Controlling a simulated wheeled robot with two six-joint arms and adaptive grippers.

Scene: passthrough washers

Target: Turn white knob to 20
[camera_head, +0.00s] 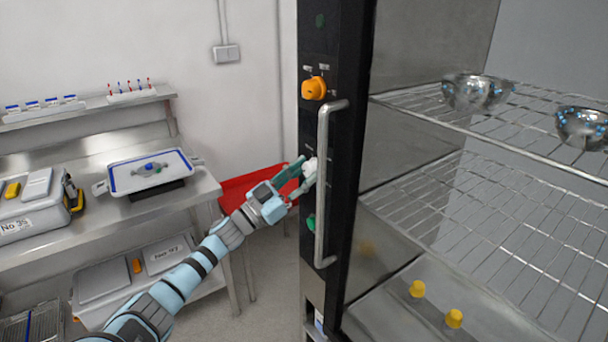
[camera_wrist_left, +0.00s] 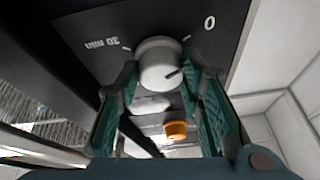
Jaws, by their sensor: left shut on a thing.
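The white knob (camera_head: 310,171) sits on the black front panel of the tall cabinet, left of the metal door handle. My left gripper (camera_head: 302,178) reaches it from the left and partly covers it. In the left wrist view the round white knob (camera_wrist_left: 158,62) lies between the two green fingers of my left gripper (camera_wrist_left: 160,76), which is shut on its sides. A dark pointer line on the knob points to the right and slightly up. The panel shows a 0 at the upper right and an upside-down "min" label at the upper left. My right gripper is out of view.
The vertical door handle (camera_head: 325,185) is close to the right of my gripper. An orange knob (camera_head: 314,88) is above, and a green knob (camera_head: 311,222) is below. A red object (camera_head: 245,186) lies behind my left gripper. Metal bowls (camera_head: 476,91) rest on the right-hand rack.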

